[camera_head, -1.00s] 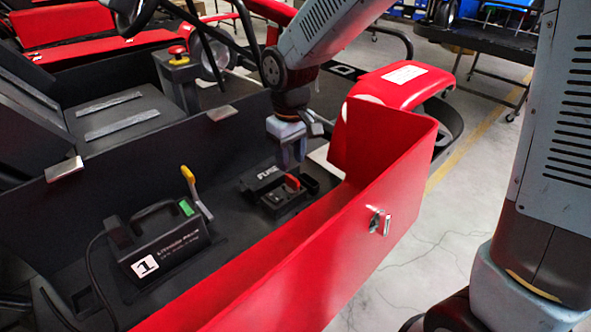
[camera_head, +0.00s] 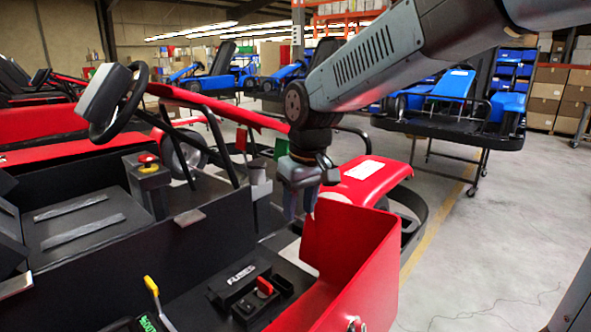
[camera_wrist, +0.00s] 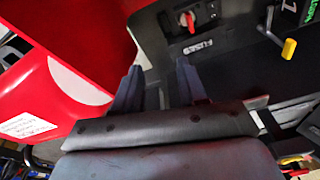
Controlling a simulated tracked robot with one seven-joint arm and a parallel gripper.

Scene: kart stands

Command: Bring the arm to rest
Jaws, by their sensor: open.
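My gripper (camera_head: 300,207) hangs from my raised arm in the head view, fingers pointing down, above the red side panel of the kart and beyond the fuse box. Its two fingers (camera_wrist: 155,85) stand apart in the wrist view with nothing between them. The fuse box (camera_head: 250,290) with its red switch sits on the black kart floor below and nearer than the gripper. It also shows at the top of the wrist view (camera_wrist: 192,22). The gripper appears clear of the kart, though its exact height is hard to tell.
The red side panel (camera_head: 345,270) stands upright beside the fuse box. A yellow lever (camera_head: 152,287) rises at the bottom left. A steering wheel (camera_head: 127,102) and red knob box (camera_head: 148,180) are at left. A blue kart (camera_head: 455,92) stands behind; the right floor is clear.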

